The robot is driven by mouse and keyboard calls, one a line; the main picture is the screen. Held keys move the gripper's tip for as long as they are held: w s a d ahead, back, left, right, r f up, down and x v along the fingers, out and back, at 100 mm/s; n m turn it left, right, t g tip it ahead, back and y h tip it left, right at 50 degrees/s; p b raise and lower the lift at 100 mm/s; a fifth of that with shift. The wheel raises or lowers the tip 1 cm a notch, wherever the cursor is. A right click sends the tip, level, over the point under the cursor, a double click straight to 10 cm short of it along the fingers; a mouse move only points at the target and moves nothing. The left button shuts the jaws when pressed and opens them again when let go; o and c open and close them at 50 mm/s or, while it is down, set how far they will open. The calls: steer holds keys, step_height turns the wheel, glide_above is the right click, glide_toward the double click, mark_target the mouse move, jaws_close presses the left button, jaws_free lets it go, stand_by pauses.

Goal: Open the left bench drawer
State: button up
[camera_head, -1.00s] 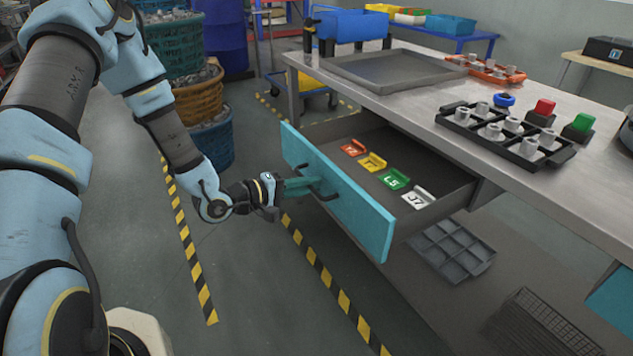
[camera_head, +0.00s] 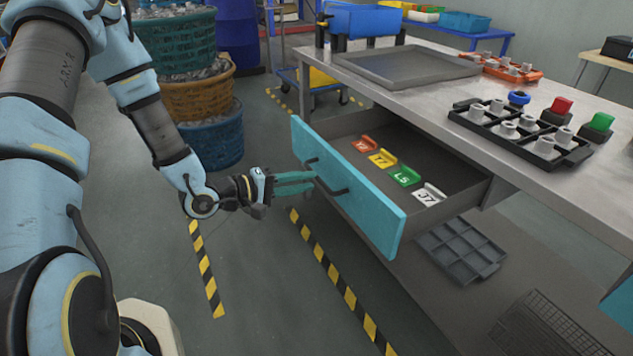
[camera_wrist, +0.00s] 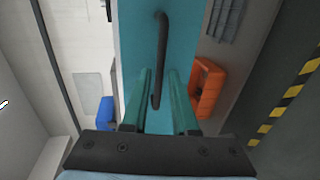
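The left bench drawer (camera_head: 350,192) stands pulled well out from under the bench, its teal front facing my arm. Its dark bar handle (camera_head: 328,180) also shows in the wrist view (camera_wrist: 161,45). My gripper (camera_head: 312,182) is at the handle's near side, its two teal fingers apart. In the wrist view my gripper (camera_wrist: 161,72) has a finger on each side of the handle's line, with clear gaps and nothing clamped. Whether the fingertips still overlap the bar in depth is hard to tell. Inside the drawer lie orange, yellow, green and white labelled tags (camera_head: 405,177).
The bench top (camera_head: 440,100) carries a grey tray (camera_head: 400,68), a black rack (camera_head: 520,135) of grey parts, and red and green buttons. Stacked baskets (camera_head: 195,100) stand behind my arm. A grey divided tray (camera_head: 460,250) lies below the drawer. Striped floor beside the drawer is clear.

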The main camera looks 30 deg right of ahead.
steer(key=v, duration=0.6)
steer(key=shift+a+b, duration=0.2)
steer(key=shift+b, duration=0.15)
steer(key=shift+r, duration=0.1)
steer(key=w+a+m+t+y+p, duration=0.15)
steer(key=w+a+t+y, duration=0.45)
steer(key=w+a+y, duration=0.7)
steer(key=s+a+r, duration=0.3)
steer(key=a+r, duration=0.2)
steer(key=a, duration=0.6)
steer(key=s+a+r+g+y, duration=0.2)
steer(key=s+a+r, duration=0.3)
steer(key=s, duration=0.4)
steer(key=shift+a+r+n+g+p, duration=0.2)
steer(key=shift+r+n+g+p, duration=0.25)
steer(key=shift+g, duration=0.35)
